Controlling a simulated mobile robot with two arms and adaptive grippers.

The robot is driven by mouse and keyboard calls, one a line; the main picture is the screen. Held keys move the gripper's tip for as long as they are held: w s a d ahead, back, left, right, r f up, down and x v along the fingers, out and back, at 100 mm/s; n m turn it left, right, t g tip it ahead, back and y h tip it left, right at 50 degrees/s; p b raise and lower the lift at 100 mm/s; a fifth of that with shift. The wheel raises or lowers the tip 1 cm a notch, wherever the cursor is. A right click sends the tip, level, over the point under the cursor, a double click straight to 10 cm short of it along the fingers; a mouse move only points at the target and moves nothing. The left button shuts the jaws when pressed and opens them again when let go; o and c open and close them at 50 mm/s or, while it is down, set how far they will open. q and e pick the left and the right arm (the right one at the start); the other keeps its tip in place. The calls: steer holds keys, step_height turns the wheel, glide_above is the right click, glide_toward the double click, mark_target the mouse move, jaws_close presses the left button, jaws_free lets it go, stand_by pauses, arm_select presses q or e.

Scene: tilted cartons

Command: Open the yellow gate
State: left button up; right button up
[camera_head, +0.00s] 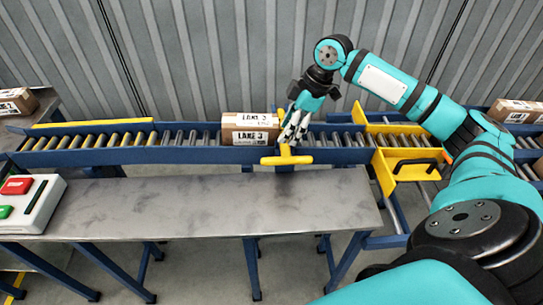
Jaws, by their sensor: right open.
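A yellow T-shaped bar (287,157) stands at the front rail of the blue roller conveyor, just right of a brown carton (240,137) marked "LANE 3". My right gripper (291,135) points down over the conveyor, just above and behind this bar. It is open, and I see nothing held between its fingers. I cannot tell whether a finger touches the bar or the carton. Further right, a yellow frame (387,178) with a black handle (414,163) sits across the rollers. I cannot tell which yellow part is the gate. My left gripper is out of view.
A grey metal table (190,205) stands before the conveyor. A box with red and green buttons (38,202) sits at its left. Other cartons lie at the far left (14,103) and far right (515,110). A corrugated wall (200,55) closes the back. The tabletop's middle is clear.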

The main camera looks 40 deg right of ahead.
mark_target(270, 159)
steer(key=x, duration=1.1)
steer(key=shift+f, duration=0.1)
jaws_close()
